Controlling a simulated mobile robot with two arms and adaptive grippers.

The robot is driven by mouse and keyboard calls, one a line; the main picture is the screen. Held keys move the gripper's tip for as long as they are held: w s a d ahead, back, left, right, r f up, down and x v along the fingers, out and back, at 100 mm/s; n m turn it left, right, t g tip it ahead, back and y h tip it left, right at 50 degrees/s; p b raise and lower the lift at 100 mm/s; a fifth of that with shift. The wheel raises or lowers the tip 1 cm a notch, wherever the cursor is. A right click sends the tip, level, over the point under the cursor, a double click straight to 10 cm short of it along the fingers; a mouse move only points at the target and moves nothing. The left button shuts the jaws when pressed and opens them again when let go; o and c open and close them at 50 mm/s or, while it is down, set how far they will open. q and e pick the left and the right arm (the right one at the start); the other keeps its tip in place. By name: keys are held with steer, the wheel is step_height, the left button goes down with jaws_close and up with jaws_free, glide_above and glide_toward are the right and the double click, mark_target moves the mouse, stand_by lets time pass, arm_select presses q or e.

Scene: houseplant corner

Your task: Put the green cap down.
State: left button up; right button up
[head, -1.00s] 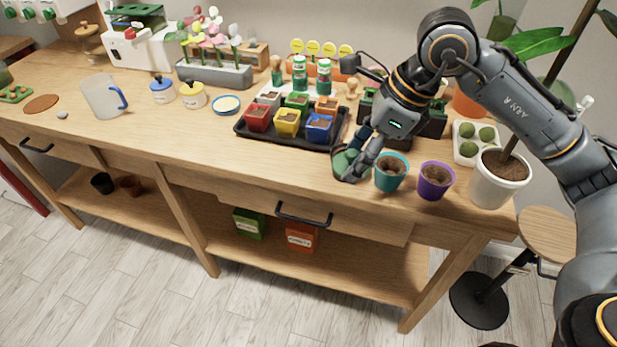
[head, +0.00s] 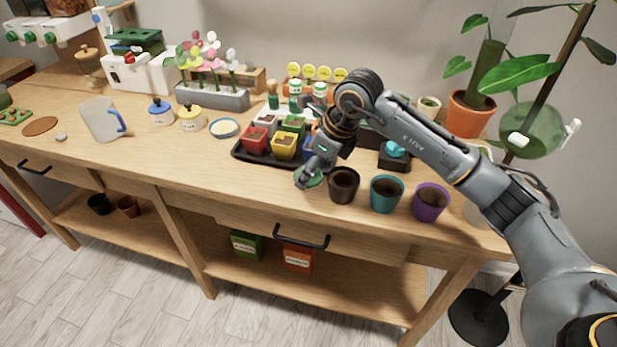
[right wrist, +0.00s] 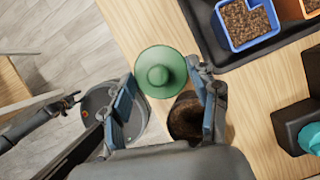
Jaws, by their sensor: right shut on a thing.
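The green cap (head: 308,179) is a round disc with a small knob, seen from above in the right wrist view (right wrist: 160,72). My right gripper (head: 312,171) is shut on it, with a finger on either side in the right wrist view. The cap is low over the front part of the bench, just left of a dark pot (head: 343,186). I cannot tell whether it touches the wood. My left gripper is not in view.
Left to right beside the dark pot stand a teal pot (head: 387,196) and a purple pot (head: 431,203). A black tray (head: 240,151) of coloured pots lies behind the cap. The bench (head: 190,155) is clear to the left, and its front edge is close.

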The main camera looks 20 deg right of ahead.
mark_target(308, 192)
steer(key=shift+w+a+f, duration=0.15)
steer(key=shift+w+f, duration=0.2)
steer(key=shift+f, duration=0.1)
steer(key=f+p, duration=0.1)
steer(key=f, duration=0.2)
steer(key=shift+w+f, duration=0.1)
steer(key=shift+w, duration=0.1)
steer(key=shift+f, duration=0.3)
steer(key=o, duration=0.8)
steer(key=shift+r, duration=0.1)
steer(key=shift+r, duration=0.3)
steer(key=p+v, duration=0.6)
steer(key=v, duration=0.5)
steer(key=shift+s+r+p, duration=0.15)
steer(key=shift+r+p, duration=0.1)
steer(key=shift+p, duration=0.05)
